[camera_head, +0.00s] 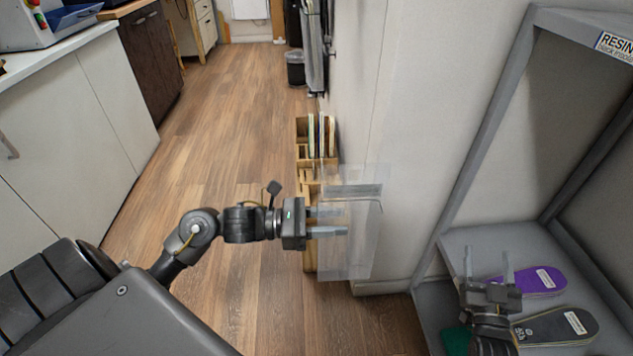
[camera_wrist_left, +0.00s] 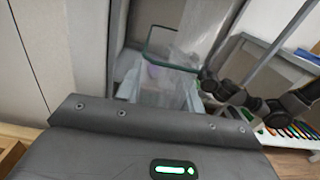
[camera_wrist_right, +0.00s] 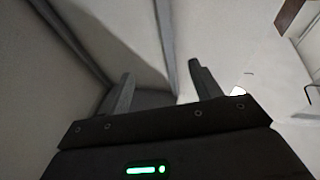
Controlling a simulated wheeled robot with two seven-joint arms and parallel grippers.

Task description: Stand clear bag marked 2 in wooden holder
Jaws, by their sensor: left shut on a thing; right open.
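The clear bag (camera_head: 350,250) hangs upright from my left gripper (camera_head: 345,222) in the head view, which is shut on it. The wooden holder (camera_head: 310,262) stands against the wall, beyond and partly behind the bag and gripper. Its far part holds several thin upright boards (camera_head: 321,135). My right gripper (camera_head: 487,268) is open and empty over the grey shelf; its spread fingers show in the right wrist view (camera_wrist_right: 160,90).
The grey shelf unit (camera_head: 462,238) at right bears a purple insole (camera_head: 528,281) and a dark insole (camera_head: 553,327). A white cabinet (camera_head: 85,120) stands at left. A bin (camera_head: 296,70) is at the back. The wooden floor between is clear.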

